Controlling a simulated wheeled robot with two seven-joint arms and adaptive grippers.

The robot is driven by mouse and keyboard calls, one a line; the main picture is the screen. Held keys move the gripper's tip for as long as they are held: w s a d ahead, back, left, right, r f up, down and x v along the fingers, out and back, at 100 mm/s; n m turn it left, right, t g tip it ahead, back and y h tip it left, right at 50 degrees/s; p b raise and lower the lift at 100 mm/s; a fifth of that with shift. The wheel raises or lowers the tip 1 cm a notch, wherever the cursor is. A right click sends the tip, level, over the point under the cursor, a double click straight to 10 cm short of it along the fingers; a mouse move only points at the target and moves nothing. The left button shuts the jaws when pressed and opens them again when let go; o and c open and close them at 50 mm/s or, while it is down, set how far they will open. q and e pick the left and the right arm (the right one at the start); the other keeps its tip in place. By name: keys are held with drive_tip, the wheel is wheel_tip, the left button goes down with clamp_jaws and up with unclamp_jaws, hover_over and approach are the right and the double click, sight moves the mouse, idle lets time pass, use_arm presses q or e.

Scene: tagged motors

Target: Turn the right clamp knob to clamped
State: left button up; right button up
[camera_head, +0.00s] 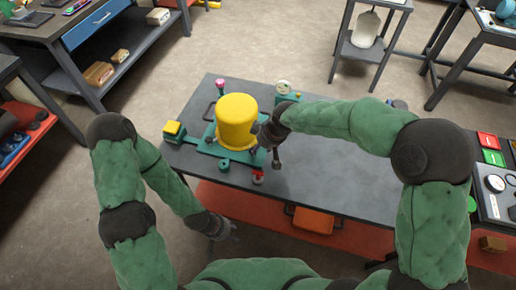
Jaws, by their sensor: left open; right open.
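A large yellow motor (237,118) stands upright on a teal fixture plate (200,136) on the dark table. My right gripper (264,148) is just right of the motor, over the right side of the fixture; its open fingers are small and dark here. A right clamp knob cannot be clearly made out beside these fingers, and its setting cannot be read. A red knob (258,177) sits at the front of the fixture, just below the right gripper. My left gripper (228,236) is open and empty, low in front of the table's front edge, apart from the fixture.
A pink knob (219,84) and a round gauge (283,87) stand behind the motor. A yellow-topped block (173,130) is at the fixture's left. The table (335,150) is bare right of the fixture, partly under my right arm.

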drive_tip(key=v, duration=0.4)
drive_tip(key=shift+s+d+r, duration=0.15)
drive_tip(key=shift+r, duration=0.15)
